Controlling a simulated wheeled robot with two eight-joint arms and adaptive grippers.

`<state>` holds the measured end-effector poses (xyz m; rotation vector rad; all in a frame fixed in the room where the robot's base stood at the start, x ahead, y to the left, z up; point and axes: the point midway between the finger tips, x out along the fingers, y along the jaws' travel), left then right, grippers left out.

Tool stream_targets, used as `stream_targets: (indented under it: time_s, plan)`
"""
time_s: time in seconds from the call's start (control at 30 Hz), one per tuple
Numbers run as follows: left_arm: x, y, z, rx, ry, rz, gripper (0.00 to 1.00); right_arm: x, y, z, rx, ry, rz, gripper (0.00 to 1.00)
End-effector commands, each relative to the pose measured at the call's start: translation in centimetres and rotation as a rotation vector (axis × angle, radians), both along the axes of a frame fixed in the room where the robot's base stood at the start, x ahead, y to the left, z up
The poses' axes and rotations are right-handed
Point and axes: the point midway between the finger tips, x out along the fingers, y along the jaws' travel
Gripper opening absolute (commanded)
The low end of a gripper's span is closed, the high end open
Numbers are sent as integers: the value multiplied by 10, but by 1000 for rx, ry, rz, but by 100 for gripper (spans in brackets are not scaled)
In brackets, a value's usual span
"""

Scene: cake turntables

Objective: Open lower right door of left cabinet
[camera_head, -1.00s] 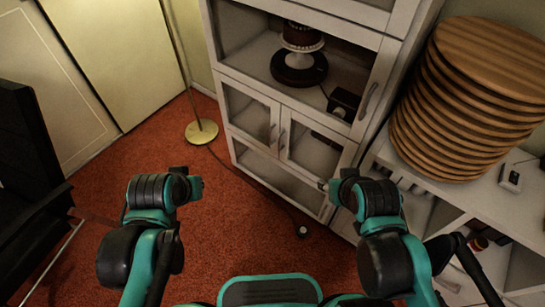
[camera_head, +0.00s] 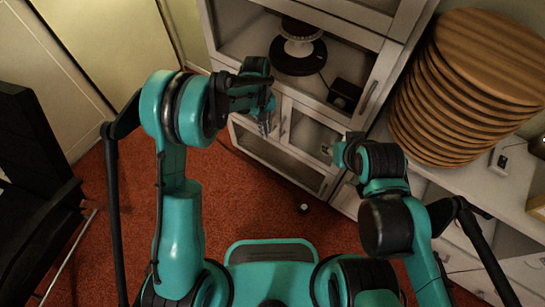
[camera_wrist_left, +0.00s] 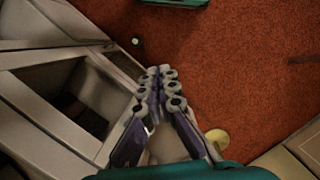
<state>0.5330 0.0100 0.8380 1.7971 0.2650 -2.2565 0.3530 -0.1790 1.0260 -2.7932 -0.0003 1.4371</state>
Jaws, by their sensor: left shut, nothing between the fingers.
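The left cabinet (camera_head: 334,70) is white with glass panes and stands at the back. Its lower right door (camera_head: 310,134) looks closed, with a metal handle (camera_head: 284,124) on its left edge. My left gripper (camera_head: 266,127) is shut and empty, pointing down just left of that handle; I cannot tell if it touches the cabinet. In the left wrist view the shut fingers (camera_wrist_left: 164,76) are beside the cabinet front (camera_wrist_left: 50,130).
A cake turntable (camera_head: 298,56) and a small black box (camera_head: 344,94) are on the shelf above. Stacked wooden discs (camera_head: 470,90) stand on the low white unit at right. A black chair (camera_head: 35,150) is at left. Red carpet (camera_head: 245,205) in front is mostly clear.

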Motion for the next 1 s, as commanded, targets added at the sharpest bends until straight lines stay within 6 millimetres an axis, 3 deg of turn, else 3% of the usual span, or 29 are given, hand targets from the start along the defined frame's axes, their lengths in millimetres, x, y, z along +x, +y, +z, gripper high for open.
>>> stream_targets:
  time_s: [0.27, 0.67, 0.8, 1.0]
  plan:
    - [-4, -6, -30, 5, 23, 5, 0, 0, 0, -6, 0, 0, 0, 40]
    - [-23, -12, -111, 4, 21, 4, 0, 0, 0, -36, 0, 0, 0, 40]
    - [-45, -19, -108, 4, 20, 4, 0, 0, 0, -42, 0, 0, 0, 40]
    - [-59, -23, -107, 4, 20, 4, 0, 0, 0, -45, 0, 0, 0, 40]
